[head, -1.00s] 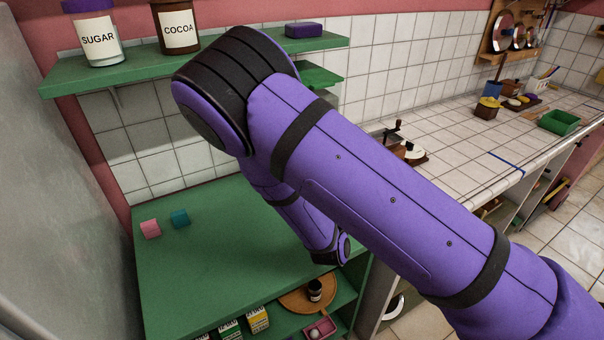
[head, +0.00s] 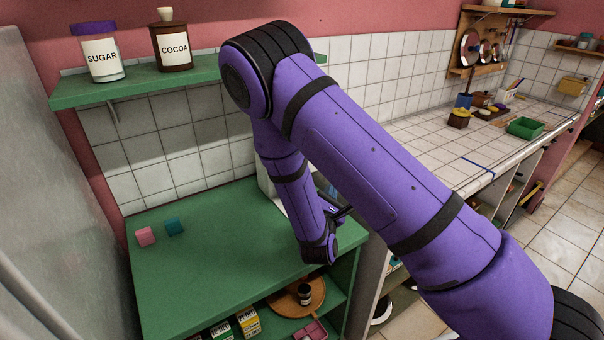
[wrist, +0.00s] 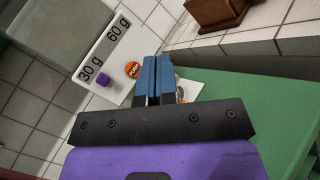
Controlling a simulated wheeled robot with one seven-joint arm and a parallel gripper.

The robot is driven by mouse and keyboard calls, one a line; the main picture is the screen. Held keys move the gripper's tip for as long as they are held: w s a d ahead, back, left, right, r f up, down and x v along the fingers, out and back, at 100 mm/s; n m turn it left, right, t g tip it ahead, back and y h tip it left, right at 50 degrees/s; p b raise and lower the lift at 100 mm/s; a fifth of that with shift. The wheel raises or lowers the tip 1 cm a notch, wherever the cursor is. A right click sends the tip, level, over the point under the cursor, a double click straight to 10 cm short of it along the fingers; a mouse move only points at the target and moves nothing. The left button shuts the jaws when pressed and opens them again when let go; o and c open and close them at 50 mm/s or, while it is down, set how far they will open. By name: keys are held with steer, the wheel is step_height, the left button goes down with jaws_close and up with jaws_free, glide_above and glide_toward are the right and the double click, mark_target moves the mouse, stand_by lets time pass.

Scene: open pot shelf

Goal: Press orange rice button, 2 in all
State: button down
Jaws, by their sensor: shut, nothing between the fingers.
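The round orange button (wrist: 132,69) sits on a white panel (wrist: 119,50) in the wrist view. Its lettering is too small to read. The panel carries the marks "30 g" and "60 g", with a purple square knob (wrist: 102,78) beside "30 g". My gripper (wrist: 156,62) is shut and empty, its blue fingertips just right of the orange button in the picture. I cannot tell whether they touch the panel. In the head view my arm hides the button and most of the white unit (head: 266,178).
Sugar (head: 100,55) and cocoa (head: 173,48) jars stand on the shelf (head: 140,86) above. A brown wooden object (wrist: 215,12) stands on the tiled ledge (wrist: 265,35).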

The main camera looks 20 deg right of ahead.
steer(key=shift+w, duration=0.1)
steer(key=w+a, duration=0.2)
steer(key=w, duration=0.6)
steer(key=shift+a, duration=0.3)
steer(key=shift+w, duration=0.15)
stand_by(1.8)
steer(key=shift+w+a, duration=0.15)
steer(key=shift+w, duration=0.2)
steer(key=shift+w+a, duration=0.1)
steer(key=shift+w, duration=0.25)
stand_by(0.7)
steer(key=shift+s, duration=0.15)
steer(key=shift+s+d, duration=0.25)
steer(key=shift+s, duration=0.4)
steer(key=shift+s+d, duration=0.25)
steer(key=shift+s, duration=0.55)
steer(key=shift+s+d, duration=0.25)
steer(key=shift+s, duration=0.5)
steer(key=shift+s+d, duration=0.25)
steer(key=shift+s, duration=0.55)
